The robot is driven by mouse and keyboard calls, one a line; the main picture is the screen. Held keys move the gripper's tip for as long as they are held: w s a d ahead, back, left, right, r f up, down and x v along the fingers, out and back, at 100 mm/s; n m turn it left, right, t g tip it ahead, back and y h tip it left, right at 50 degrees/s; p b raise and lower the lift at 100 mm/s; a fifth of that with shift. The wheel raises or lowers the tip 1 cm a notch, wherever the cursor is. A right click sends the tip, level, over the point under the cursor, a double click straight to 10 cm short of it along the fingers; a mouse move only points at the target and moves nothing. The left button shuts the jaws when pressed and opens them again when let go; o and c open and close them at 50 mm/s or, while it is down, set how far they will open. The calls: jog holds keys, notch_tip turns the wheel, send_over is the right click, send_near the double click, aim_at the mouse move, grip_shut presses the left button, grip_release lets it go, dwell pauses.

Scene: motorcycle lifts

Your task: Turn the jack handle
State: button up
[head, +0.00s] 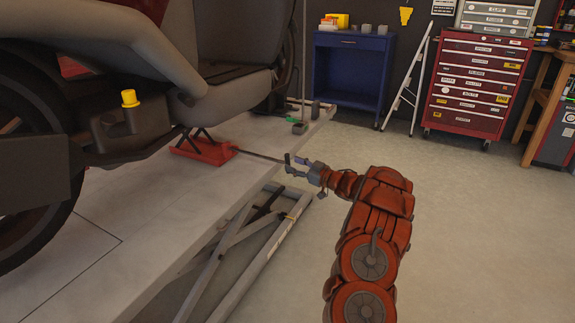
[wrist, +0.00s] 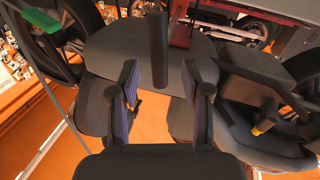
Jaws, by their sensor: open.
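The red jack (head: 205,150) sits on the lift platform under the motorcycle. Its thin handle rod (head: 258,156) reaches right past the platform edge to a short dark grip (head: 287,158). My gripper (head: 292,165) is at that end of the handle. In the wrist view, a dark upright bar (wrist: 160,45), which looks like the handle grip, stands between my two spread fingers (wrist: 160,82). Gaps show on both sides of it, so neither finger touches it there. Part of the red jack (wrist: 181,28) shows behind it. The rod is hard to make out in the wrist view.
The motorcycle (head: 225,40) stands over the platform (head: 120,220). Crossed lift legs (head: 230,240) are below my gripper. A blue cabinet (head: 348,72), a ladder (head: 410,80) and a red tool chest (head: 470,85) stand at the back. The floor to the right is clear.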

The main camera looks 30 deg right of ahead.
aim_at(288, 162)
jog(key=shift+x, duration=1.9)
grip_shut()
